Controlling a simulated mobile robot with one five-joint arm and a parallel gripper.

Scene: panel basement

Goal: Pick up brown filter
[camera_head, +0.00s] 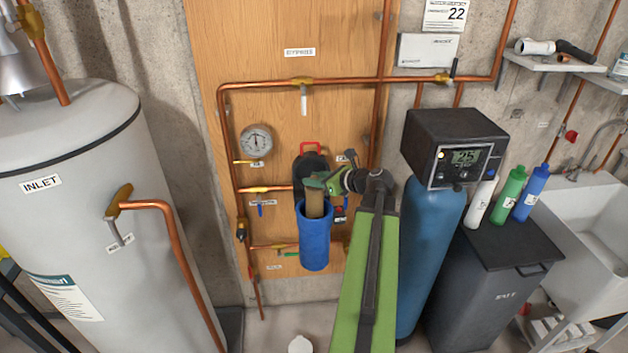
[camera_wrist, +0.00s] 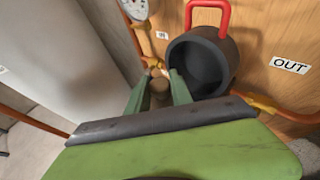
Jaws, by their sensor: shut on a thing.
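The brown filter (camera_head: 314,205) is a tan cylinder. It rises upright out of the open top of the blue housing (camera_head: 315,245), which hides its lower part. My gripper (camera_head: 317,183) reaches in from the right and is shut on the filter's upper end. In the wrist view, my green fingers (camera_wrist: 158,78) stand on either side of the filter (camera_wrist: 159,92). My own gripper body hides the lower part of the filter and the housing there.
A black filter head (camera_head: 308,165) with a red handle (camera_wrist: 208,12) is just behind the filter, close to my fingers. Copper pipes (camera_head: 265,189) cross the wooden panel. A grey tank (camera_head: 70,200) stands left, a blue softener cylinder (camera_head: 430,240) right.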

